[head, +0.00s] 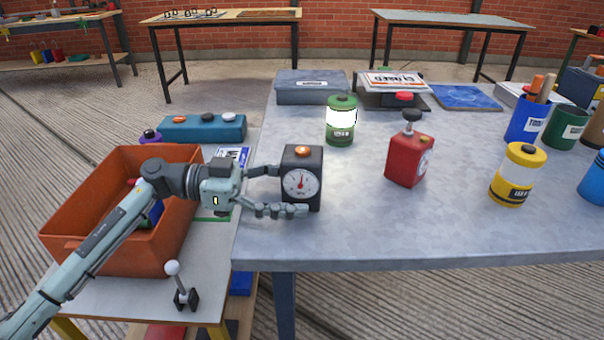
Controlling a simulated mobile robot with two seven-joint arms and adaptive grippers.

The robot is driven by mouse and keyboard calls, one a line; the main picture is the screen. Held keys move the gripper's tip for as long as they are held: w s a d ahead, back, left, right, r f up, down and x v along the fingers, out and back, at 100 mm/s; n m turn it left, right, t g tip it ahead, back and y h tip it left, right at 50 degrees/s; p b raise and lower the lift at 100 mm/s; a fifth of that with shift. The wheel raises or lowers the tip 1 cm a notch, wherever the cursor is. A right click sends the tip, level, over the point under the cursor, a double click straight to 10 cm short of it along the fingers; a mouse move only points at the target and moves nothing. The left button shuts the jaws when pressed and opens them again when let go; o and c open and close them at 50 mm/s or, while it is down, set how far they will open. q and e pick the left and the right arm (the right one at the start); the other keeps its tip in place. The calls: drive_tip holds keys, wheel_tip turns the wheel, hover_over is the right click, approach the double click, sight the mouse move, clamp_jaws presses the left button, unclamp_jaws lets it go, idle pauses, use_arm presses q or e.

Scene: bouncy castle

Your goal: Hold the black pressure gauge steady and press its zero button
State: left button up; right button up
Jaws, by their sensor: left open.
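The black pressure gauge (314,203) stands upright on the grey table (440,228) near its left front corner. It has a round white dial with a red needle, and an orange button (302,150) on top. My left gripper (292,190) comes in from the left and is open. One finger reaches behind the gauge's left side and the other passes low across its front. I cannot tell whether either finger touches it. My right gripper is not in view.
A red device (404,160) and a lit green lantern (341,120) stand to the right and behind. A yellow canister (516,175) is further right. An orange crate (90,255) sits under my left arm, beside a small joystick (183,290). The table's front middle is clear.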

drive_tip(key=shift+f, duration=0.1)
use_arm(q)
drive_tip(key=c, duration=0.6)
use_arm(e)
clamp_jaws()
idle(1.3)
